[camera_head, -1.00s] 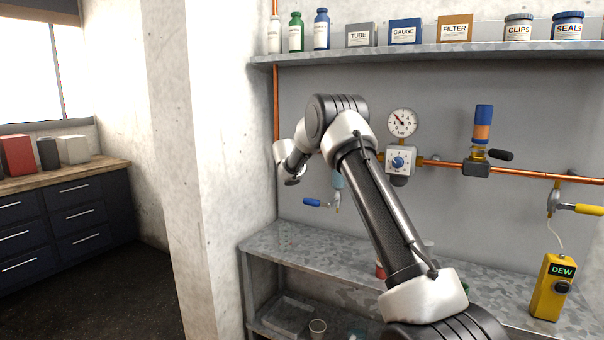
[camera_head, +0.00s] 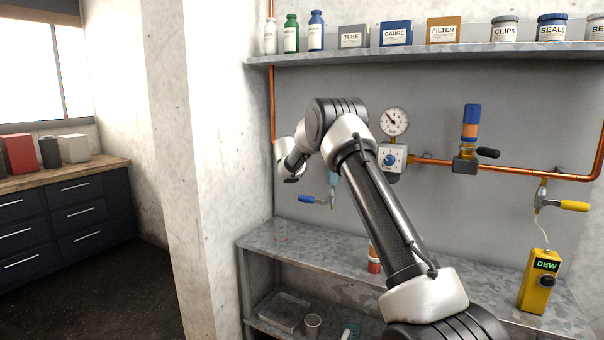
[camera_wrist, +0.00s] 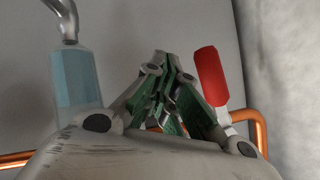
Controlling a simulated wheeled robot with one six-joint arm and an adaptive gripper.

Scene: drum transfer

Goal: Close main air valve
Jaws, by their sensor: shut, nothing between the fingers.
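A red valve handle (camera_wrist: 210,76) shows in the wrist view, just right of my gripper, beside a copper pipe (camera_wrist: 245,122). I take it to be the main air valve's handle; in the head view my arm hides that area. My gripper (camera_wrist: 163,62) is shut and empty, its green-lined fingers together. It appears apart from the red handle. In the head view only my arm and wrist show, not the fingertips.
A light-blue bowl (camera_wrist: 77,80) is left of my gripper in the wrist view. The head view shows a gauge (camera_head: 393,122), regulator (camera_head: 392,158), yellow-handled valve (camera_head: 572,206), DEW meter (camera_head: 540,282), upper shelf (camera_head: 400,53) and metal bench (camera_head: 300,246).

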